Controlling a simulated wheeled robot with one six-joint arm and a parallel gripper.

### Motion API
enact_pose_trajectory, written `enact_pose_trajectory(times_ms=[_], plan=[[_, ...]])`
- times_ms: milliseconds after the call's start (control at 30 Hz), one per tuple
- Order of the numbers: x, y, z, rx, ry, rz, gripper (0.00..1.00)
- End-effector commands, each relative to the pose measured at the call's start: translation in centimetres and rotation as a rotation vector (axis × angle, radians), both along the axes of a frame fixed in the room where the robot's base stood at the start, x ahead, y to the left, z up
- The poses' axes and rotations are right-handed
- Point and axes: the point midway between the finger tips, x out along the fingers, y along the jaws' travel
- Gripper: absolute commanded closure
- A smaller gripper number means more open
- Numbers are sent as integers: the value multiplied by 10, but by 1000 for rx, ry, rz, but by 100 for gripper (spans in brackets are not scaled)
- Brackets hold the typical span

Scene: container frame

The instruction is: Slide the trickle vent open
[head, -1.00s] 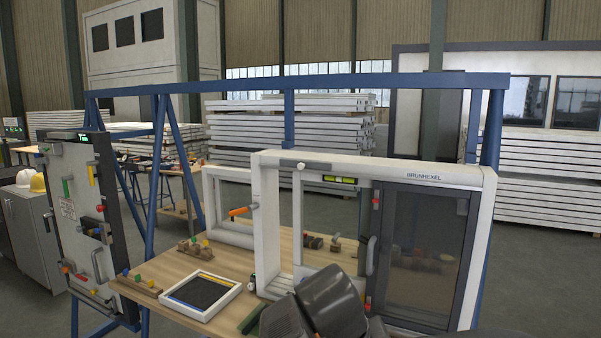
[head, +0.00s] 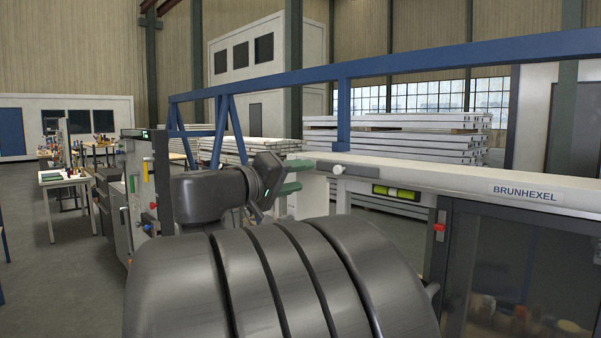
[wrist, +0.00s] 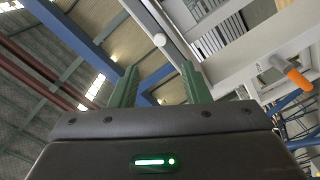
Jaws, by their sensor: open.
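The trickle vent (head: 385,173) is a grey strip along the upper face of the white window frame, left of the BRUNHEXEL label. Its round white knob (head: 338,169) sits near the strip's left end. In the wrist view the knob (wrist: 159,40) shows beyond the fingertips, roughly centred between them, at the end of the grey strip (wrist: 142,15). My gripper (head: 299,176) has two green fingers, spread apart and empty, just left of the knob in the head view. The gripper (wrist: 162,80) does not touch the knob, as far as I can see.
A yellow-green level vial (head: 396,192) sits on the frame below the vent. A blue rail (head: 420,68) runs above and behind. An orange-tipped handle (wrist: 298,77) is at right in the wrist view.

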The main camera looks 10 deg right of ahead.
Motion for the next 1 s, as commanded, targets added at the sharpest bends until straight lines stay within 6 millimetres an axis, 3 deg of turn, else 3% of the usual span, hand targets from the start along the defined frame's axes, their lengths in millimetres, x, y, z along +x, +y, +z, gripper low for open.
enact_pose_trajectory(times_ms=[600, 1000], plan=[[61, -81, 1, 2, 2, -4, 57], [77, -100, 0, 2, 2, -1, 57]])
